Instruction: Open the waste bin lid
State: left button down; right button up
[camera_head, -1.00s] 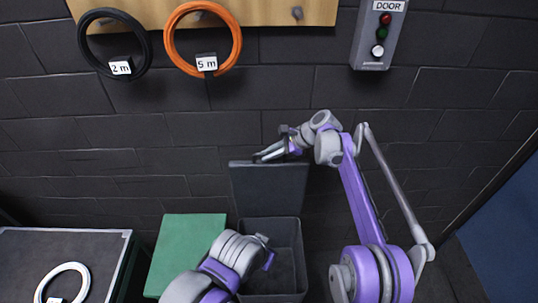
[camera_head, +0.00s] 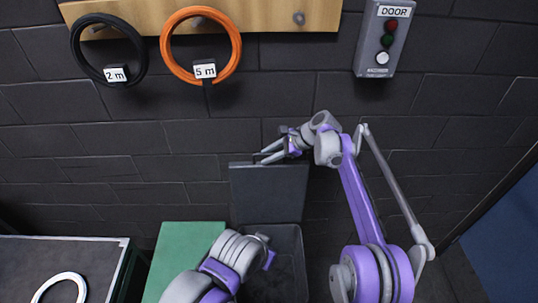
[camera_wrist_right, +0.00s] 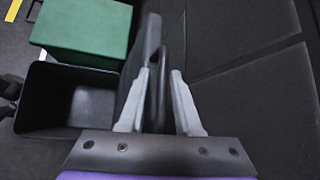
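The dark grey waste bin (camera_head: 298,262) stands against the wall with its inside showing; the right wrist view also shows the open bin (camera_wrist_right: 45,115). Its lid (camera_head: 268,195) is raised upright at the back, near the wall. My right gripper (camera_head: 258,158) is at the lid's top edge with its fingers spread. In the right wrist view its two fingers (camera_wrist_right: 160,80) are apart, with the dark edge of the lid (camera_wrist_right: 133,75) by the left one; contact is unclear. My left gripper (camera_head: 268,250) is over the bin's left part; its fingers are too unclear to read.
A green box (camera_head: 185,250) stands left of the bin. A dark table (camera_head: 95,260) with a white ring (camera_head: 62,285) is at the lower left. Black (camera_head: 78,50) and orange (camera_head: 165,45) coils hang above. A door button panel (camera_head: 385,45) is at the upper right.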

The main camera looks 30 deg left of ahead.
jog(key=shift+o, duration=0.6)
jog(key=v, duration=1)
jog(key=shift+d+r, duration=0.25)
jog(key=shift+d, duration=0.05)
jog(key=shift+w, duration=0.1)
